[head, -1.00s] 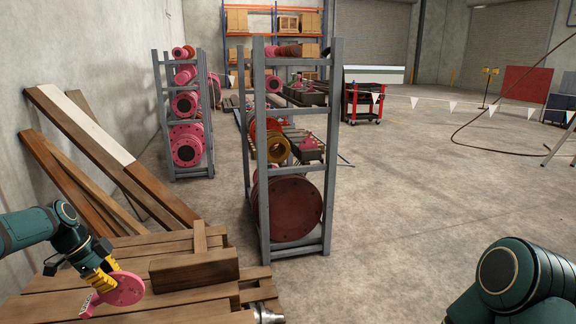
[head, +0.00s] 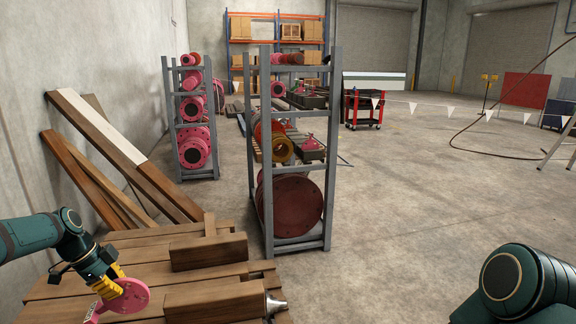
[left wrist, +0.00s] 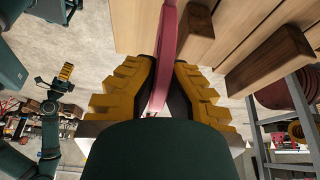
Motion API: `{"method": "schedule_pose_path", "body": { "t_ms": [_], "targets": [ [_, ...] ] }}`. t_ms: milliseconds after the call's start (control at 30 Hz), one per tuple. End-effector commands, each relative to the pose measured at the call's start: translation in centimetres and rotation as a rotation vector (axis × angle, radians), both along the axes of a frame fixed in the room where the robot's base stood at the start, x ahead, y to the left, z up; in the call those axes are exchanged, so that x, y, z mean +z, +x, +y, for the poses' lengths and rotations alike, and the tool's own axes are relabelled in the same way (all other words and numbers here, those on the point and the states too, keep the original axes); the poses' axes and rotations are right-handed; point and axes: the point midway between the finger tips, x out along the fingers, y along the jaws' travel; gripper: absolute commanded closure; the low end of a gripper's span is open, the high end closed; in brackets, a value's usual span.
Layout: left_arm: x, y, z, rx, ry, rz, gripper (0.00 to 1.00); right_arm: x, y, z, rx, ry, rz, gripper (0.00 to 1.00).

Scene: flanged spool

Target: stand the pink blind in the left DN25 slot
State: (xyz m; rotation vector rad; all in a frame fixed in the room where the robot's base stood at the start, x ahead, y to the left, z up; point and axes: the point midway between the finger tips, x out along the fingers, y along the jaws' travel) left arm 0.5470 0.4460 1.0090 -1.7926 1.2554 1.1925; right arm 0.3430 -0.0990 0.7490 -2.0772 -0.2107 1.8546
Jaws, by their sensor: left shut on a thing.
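The pink blind (head: 132,296) is a round plate with a narrow handle at its lower left. My left gripper (head: 108,287) has its yellow fingers shut on it at the lower left of the head view. In the left wrist view the blind (left wrist: 166,45) appears edge-on, as a thin pink strip between the fingers (left wrist: 160,90). The blind is tilted in the head view, over the slatted wooden platform; I cannot tell its gap from the boards. My right gripper (left wrist: 66,72) is small at the left of the wrist view, its fingers unclear. I cannot pick out the left DN25 slot.
Two wooden blocks (head: 210,252) lie on the wooden platform (head: 60,290) beside the blind. A grey rack (head: 330,150) with flanges and spools stands beyond it. Long planks (head: 95,130) lean on the left wall. Open floor (head: 420,200) lies to the right.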

Motion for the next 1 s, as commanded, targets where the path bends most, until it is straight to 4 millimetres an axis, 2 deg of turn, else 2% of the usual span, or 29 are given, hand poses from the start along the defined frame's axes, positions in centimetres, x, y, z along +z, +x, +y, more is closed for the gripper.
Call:
{"method": "schedule_pose_path", "body": {
  "t_ms": [267,700,900,1000],
  "targets": [
    [-1.3,-1.2,-4.2,0.126,0.001,-0.003,1.0,0.0,0.0,0.0,0.0,0.0,-0.001,0.71],
    [-5.6,-4.3,-16.0,0.492,0.001,-0.003,1.0,0.0,0.0,0.0,0.0,0.0,0.0,0.71],
    [-7.1,-5.5,-20.0,0.626,-0.002,-0.004,1.0,0.0,0.0,0.0,0.0,0.0,0.0,0.71],
    [-7.6,-5.7,-21.3,0.671,0.0,-0.004,1.0,0.0,0.0,0.0,0.0,0.0,0.0,0.71]
  ]
}}
